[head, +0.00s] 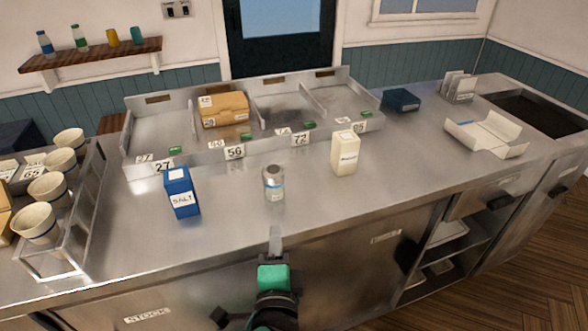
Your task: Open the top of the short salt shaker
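A short shaker (273,183) stands upright on the steel counter, near the middle of the head view. It has a grey top and a pale label on its lower body; whether the top is open is too small to tell. My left gripper (275,238) is at the counter's front edge, below the shaker in the picture and apart from it. Its fingers overlap into one narrow grey shape, so their opening cannot be made out. Nothing shows held in it. My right gripper is not in view.
A blue salt box (181,192) stands left of the shaker and a cream carton (344,152) right of it. Behind is a divided steel tray (150,145) with number cards and a cardboard box (224,109). A rack with cups (48,187) is at left. Counter around the shaker is clear.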

